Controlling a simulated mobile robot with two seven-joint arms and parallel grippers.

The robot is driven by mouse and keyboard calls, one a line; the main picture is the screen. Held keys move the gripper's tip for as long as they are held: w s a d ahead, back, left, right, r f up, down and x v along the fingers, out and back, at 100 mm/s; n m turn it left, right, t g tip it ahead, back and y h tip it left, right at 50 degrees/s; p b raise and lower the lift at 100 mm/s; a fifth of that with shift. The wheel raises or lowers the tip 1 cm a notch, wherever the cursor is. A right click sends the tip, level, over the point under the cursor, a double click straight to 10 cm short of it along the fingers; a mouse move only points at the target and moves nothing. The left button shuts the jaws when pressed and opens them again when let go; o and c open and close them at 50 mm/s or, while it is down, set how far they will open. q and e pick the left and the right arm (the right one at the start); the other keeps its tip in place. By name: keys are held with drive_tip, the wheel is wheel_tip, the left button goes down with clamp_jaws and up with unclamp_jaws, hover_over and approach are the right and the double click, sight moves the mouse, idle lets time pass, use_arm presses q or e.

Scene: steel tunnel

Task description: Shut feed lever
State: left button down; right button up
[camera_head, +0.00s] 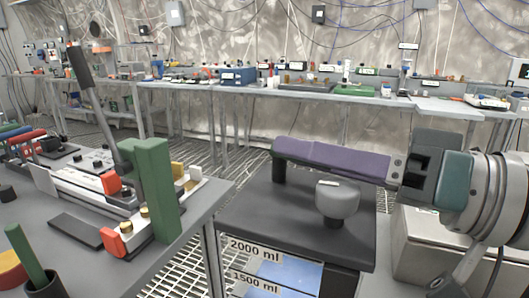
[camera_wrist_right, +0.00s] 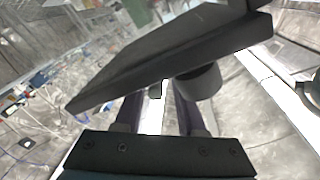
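A tall lever with a grey rod and dark grip (camera_head: 79,65) leans up and left from a green block (camera_head: 153,190) on the left bench. I cannot tell for sure that it is the feed lever. A dark box (camera_head: 255,212) with a round grey knob (camera_head: 337,198) stands in the middle. My right gripper (camera_head: 283,150) reaches over this box from the right, its purple fingers above and behind the knob. In the right wrist view the gripper (camera_wrist_right: 158,100) has its fingers apart, with the black slab (camera_wrist_right: 150,62) and knob (camera_wrist_right: 199,82) across the tips. My left gripper is out of view.
Volume labels and a blue panel (camera_head: 285,270) show on the box's front. A long bench (camera_head: 215,90) with many small items runs along the back wall. A grey case (camera_head: 425,245) stands at the right, near my right arm. Grated floor shows between the benches.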

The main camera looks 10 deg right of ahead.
drive_tip(key=shift+o, duration=0.4)
drive_tip(key=shift+w, duration=0.1)
drive_tip(key=shift+s+d+f, duration=0.1)
drive_tip(key=shift+s+d, duration=0.15)
drive_tip(key=v, duration=0.9)
drive_tip(key=shift+s, duration=0.15)
